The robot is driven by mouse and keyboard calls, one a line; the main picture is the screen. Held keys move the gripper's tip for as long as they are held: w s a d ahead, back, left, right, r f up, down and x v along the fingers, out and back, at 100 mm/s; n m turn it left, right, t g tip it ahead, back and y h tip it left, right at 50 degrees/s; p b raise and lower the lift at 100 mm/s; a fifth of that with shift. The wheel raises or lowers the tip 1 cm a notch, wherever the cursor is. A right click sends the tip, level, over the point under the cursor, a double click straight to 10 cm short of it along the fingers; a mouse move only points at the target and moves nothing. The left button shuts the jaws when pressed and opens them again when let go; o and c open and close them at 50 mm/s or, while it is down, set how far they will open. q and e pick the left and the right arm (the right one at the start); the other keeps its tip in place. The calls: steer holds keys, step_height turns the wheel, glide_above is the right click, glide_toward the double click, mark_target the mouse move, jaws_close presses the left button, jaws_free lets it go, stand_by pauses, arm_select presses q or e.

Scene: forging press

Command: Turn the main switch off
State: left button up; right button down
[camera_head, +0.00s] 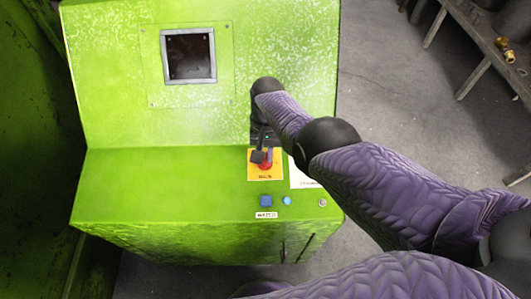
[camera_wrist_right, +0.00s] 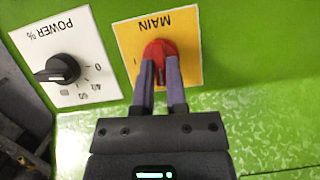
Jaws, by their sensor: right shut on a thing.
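The main switch is a red knob (camera_head: 265,164) on a yellow plate (camera_head: 252,176), on the green console's sloped panel. In the right wrist view the red knob (camera_wrist_right: 160,52) sits on the yellow plate (camera_wrist_right: 187,68) marked MAIN, upside down in that view. My right gripper (camera_head: 264,157) is at the switch from above, and its two fingers (camera_wrist_right: 160,70) are shut on the red knob, one on each side. The fingers hide part of the knob and the lower plate, so its exact angle is hard to tell. My left gripper is not in view.
A black POWER % knob (camera_wrist_right: 60,70) on a white plate is beside the switch. A dark screen (camera_head: 189,55) is above. A wooden bench (camera_head: 470,30) stands at right.

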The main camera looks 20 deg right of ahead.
steer(key=shift+n, duration=0.6)
steer(key=c, duration=0.7)
jaws_free()
steer(key=shift+o, duration=0.2)
steer(key=a+p+v, duration=0.1)
steer(key=p+v, duration=0.2)
steer(key=v, duration=0.6)
steer(key=shift+w+d+r, duration=0.2)
steer(key=shift+d+r, duration=0.15)
steer(key=shift+r, duration=0.05)
